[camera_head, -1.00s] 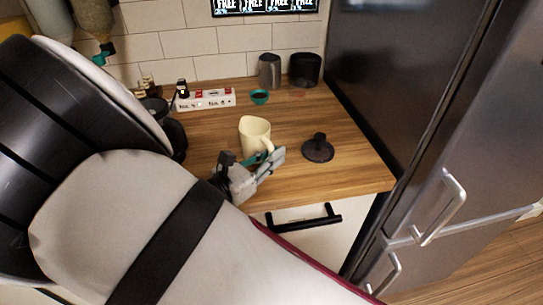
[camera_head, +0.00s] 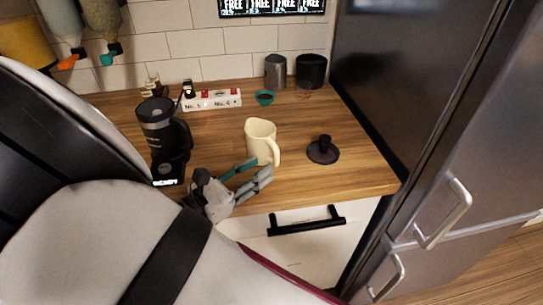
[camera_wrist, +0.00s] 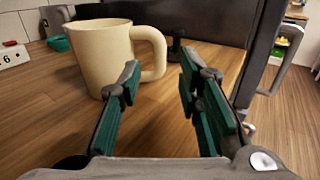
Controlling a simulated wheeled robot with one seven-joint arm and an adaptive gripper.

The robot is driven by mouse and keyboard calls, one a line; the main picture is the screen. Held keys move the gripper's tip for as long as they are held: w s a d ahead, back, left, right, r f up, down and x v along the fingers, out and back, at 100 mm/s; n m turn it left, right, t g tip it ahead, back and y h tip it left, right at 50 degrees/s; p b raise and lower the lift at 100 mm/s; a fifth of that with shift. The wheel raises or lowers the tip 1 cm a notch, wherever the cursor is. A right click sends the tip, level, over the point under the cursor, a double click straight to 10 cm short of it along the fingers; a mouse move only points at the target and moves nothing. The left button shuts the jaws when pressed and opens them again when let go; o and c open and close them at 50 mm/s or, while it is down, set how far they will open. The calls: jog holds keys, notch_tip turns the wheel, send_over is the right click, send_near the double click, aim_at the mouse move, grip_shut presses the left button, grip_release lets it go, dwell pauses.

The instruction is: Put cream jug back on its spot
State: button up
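The cream jug (camera_head: 260,141) stands upright on the wooden counter (camera_head: 215,146), its handle toward the front right. In the wrist view the jug (camera_wrist: 101,54) is ahead and to the left, its handle just beyond the left finger. My gripper (camera_head: 257,175) is at the counter's front edge, in front of the jug. In the wrist view its two teal-padded fingers (camera_wrist: 160,78) are spread with nothing between them. The gripper appears apart from the jug. No marked spot can be made out clearly.
A black tamper (camera_head: 323,150) stands right of the jug. A black grinder (camera_head: 165,140) stands at the left. A white power strip (camera_head: 212,99), a small teal bowl (camera_head: 265,98) and two dark canisters (camera_head: 311,71) are at the back. A dark fridge (camera_head: 400,90) bounds the right side.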

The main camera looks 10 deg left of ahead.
jog(key=shift+v, duration=2.75)
jog(key=d+r+m+g, duration=0.1)
jog(key=d+g, duration=0.1)
jog(key=d, duration=0.1)
jog(key=w+d+r+m+g, duration=0.1)
jog(key=d+m+g, duration=0.1)
jog(key=d, duration=0.1)
jog(key=d+r+m+g+h, duration=0.1)
jog(key=d+r+m+g, duration=0.1)
jog(key=d, duration=0.1)
jog(key=shift+w+d+p, duration=0.25)
jog(key=shift+w+p, duration=0.1)
jog(key=shift+w, duration=0.05)
jog(key=s+d+r+m+g+y, duration=0.1)
jog(key=d+r+m+g+y, duration=0.1)
jog(key=d+m+g, duration=0.3)
jog(key=s+d+r+m+g+y, duration=0.1)
jog(key=s+d+r+m, duration=0.15)
jog(key=d, duration=0.45)
jog(key=s+d+r+m+t+y+p, duration=0.1)
jog(key=s+d+r+m+y, duration=0.3)
jog(key=s+m, duration=0.3)
jog(key=s+d+r+m+t+y+p, duration=0.1)
jog(key=s+d+r+m+y+p, duration=0.1)
jog(key=s+d+r+m+y, duration=0.3)
jog(key=s+d+r+m, duration=0.1)
jog(key=s+m, duration=0.1)
jog(key=m, duration=0.1)
jog(key=shift+s+y, duration=0.25)
jog(key=shift+y, duration=0.05)
